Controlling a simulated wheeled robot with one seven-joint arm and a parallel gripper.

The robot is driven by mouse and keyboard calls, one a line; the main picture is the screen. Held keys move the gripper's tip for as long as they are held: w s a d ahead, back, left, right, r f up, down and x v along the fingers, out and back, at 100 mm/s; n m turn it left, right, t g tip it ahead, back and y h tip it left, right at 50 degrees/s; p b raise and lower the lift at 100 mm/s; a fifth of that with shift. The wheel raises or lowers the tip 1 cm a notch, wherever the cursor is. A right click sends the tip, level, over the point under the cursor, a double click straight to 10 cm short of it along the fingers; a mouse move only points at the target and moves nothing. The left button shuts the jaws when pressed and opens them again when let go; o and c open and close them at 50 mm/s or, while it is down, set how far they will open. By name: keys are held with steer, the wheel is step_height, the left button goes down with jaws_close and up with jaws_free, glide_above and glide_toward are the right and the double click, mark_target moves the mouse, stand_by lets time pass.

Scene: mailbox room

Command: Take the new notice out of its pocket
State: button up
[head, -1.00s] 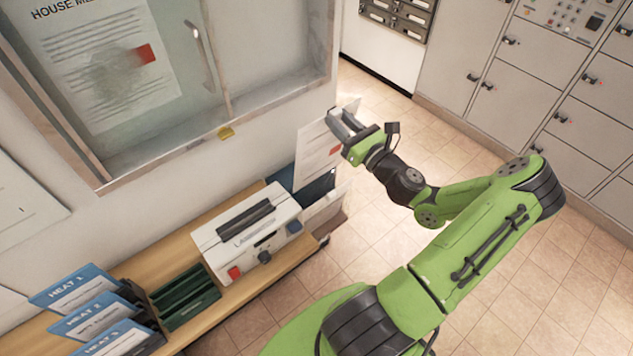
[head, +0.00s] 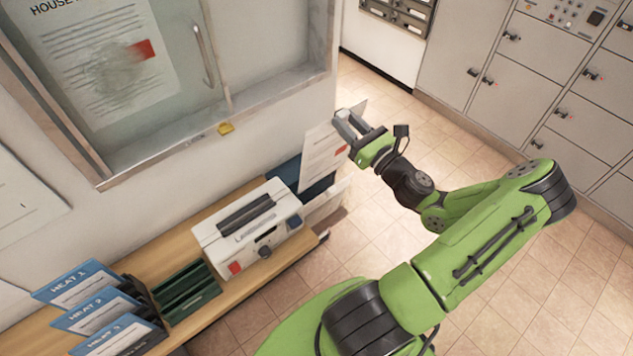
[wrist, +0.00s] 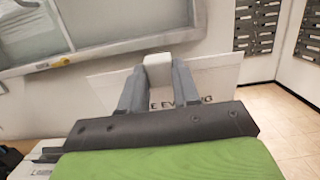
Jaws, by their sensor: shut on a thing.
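The new notice (head: 321,150) is a white sheet with printed lines and a red mark, held upright at the right end of the shelf. My gripper (head: 344,124) is shut on its upper right edge. In the wrist view the gripper (wrist: 158,62) is closed at the sheet's top, and part of a heading shows on the notice (wrist: 215,88) between and beside the fingers. The dark blue pocket (head: 318,186) stands below and behind the notice. Whether the sheet's lower edge is still inside the pocket I cannot tell.
A white laminator (head: 247,226) sits on the wooden shelf (head: 205,286), left of the pocket. Green slots (head: 185,290) and blue heat folders (head: 85,285) are further left. A glazed notice case (head: 215,129) with an old notice hangs above. Open floor lies right.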

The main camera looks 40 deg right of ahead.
steer(key=shift+s+d+p, duration=0.1)
steer(key=shift+s+p, duration=0.55)
steer(key=shift+s, duration=3.25)
jaws_close()
steer(key=shift+w, duration=0.1)
